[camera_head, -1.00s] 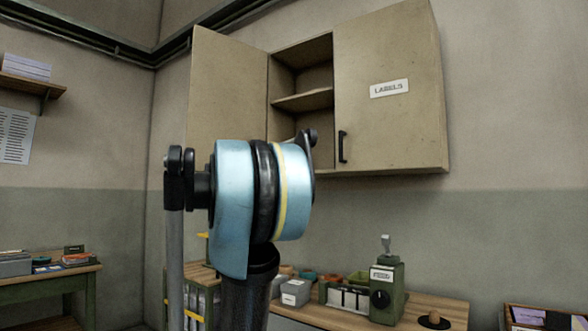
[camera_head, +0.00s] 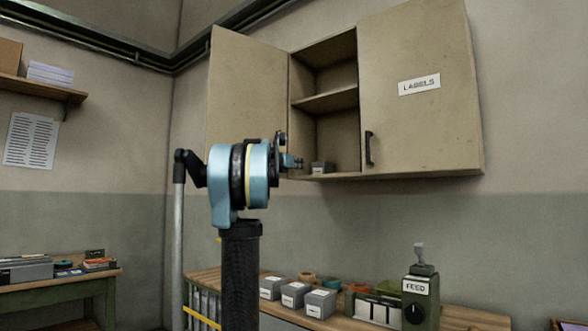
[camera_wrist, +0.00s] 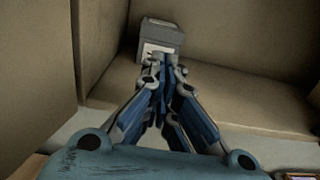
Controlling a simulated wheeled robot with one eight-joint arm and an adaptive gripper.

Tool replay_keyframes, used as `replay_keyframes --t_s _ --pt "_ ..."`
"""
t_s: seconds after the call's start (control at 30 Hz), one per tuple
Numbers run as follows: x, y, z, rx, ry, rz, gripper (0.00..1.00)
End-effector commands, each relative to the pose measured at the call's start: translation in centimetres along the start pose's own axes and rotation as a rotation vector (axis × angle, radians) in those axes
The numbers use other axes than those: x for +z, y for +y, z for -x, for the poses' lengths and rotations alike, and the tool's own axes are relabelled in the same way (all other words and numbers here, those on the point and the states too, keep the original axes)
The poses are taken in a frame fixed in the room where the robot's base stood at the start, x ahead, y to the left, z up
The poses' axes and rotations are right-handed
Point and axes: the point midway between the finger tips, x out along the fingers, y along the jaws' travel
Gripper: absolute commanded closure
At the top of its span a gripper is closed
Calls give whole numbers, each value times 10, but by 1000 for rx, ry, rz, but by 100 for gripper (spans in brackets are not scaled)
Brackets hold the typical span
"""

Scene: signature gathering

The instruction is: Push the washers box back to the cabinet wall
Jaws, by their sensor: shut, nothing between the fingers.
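A small grey box (camera_head: 322,168) with a pale label sits on the bottom board of the open wall cabinet (camera_head: 345,129), near its left side. In the wrist view the same grey box (camera_wrist: 163,36) stands upright just beyond my fingertips, its label partly hidden by them and its print unreadable. My gripper (camera_head: 298,162) is at the cabinet opening, just left of the box. In the wrist view its fingers (camera_wrist: 165,62) are closed together with nothing between them, pointing at the box's front. I cannot tell whether they touch it or how wide the gap behind it is.
The left cabinet door (camera_head: 237,95) stands open beside my arm; the right door (camera_head: 420,90), marked LABELS, is shut. A middle shelf (camera_head: 327,101) lies above the box. Below, the bench holds several grey boxes (camera_head: 293,294) and a green FEED device (camera_head: 420,295).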

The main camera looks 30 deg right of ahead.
Motion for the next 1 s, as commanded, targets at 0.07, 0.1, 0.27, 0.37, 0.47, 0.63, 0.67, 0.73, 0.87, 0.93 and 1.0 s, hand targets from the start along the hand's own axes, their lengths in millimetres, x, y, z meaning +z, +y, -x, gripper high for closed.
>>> replay_keyframes --t_s 0.07,0.1,0.27,0.37,0.47,0.63,0.67,0.73,0.87,0.93,1.0 --pt "0 -2 -17 -4 0 1 100" --pt "0 -3 -25 -5 0 1 100" --pt "0 -3 -54 -5 -1 1 100" --pt "0 -4 -71 -5 -1 1 100" --pt "0 -3 -84 -4 -1 1 100" --pt "0 -3 -100 -3 -1 2 100" --pt "0 -3 -102 -3 -1 2 100" --pt "0 -3 -105 -2 -1 2 100" --pt "0 -2 -107 -1 -1 2 100" --pt "0 -2 -107 -1 -1 2 100" --pt "0 -2 -107 -1 -1 2 100"
